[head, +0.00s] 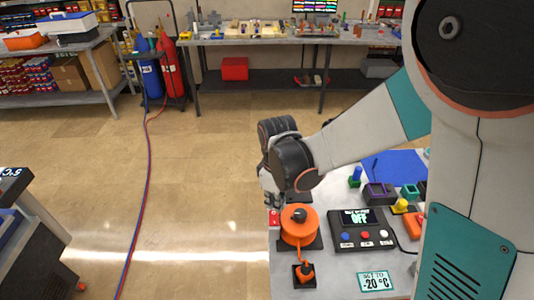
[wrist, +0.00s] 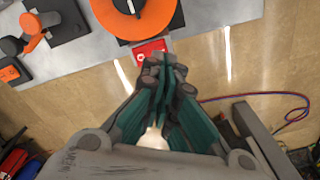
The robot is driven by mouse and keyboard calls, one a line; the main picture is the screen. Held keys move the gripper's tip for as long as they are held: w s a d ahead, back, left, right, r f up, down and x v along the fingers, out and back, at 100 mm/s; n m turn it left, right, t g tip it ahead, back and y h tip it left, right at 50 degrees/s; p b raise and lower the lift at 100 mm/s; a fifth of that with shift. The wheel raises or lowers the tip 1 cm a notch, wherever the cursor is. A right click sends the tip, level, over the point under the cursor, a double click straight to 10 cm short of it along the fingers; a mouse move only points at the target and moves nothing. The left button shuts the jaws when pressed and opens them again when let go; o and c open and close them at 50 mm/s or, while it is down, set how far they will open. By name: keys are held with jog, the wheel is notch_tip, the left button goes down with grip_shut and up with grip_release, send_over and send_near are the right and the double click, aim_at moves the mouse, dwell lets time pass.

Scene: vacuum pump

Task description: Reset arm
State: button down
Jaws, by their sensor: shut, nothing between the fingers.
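My gripper (head: 268,183) is at the left edge of the workbench in the head view, below my dark wrist. In the wrist view my gripper (wrist: 163,72) has its teal-sided fingers together with nothing between them. My arm reaches leftward over the bench from the right. An orange round pump part (head: 299,232) with a dark knob stands just in front of the gripper; it shows at the top of the wrist view (wrist: 132,22). A small red tag (head: 274,217) lies beside it, also just beyond the fingertips in the wrist view (wrist: 151,50).
A smaller orange fitting (head: 304,274) is in front. Open floor (head: 200,170) lies left, crossed by a red and blue hose (head: 143,190).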

jog(key=s+d+r+m+t+b, duration=0.35)
jog(key=d+r+m+b, duration=0.2)
jog(key=d, duration=0.35)
jog(key=s+d+m+t+b, duration=0.3)
jog(key=s+d+m+b, duration=0.2)
jog(key=s, duration=0.4)
jog(key=shift+s+d+f+m+t+b, duration=0.15)
jog(key=shift+s+f+m+t+b, duration=0.3)
jog(key=shift+b, duration=0.7)
jog(key=shift+w+r, duration=0.15)
jog(key=shift+w, duration=0.05)
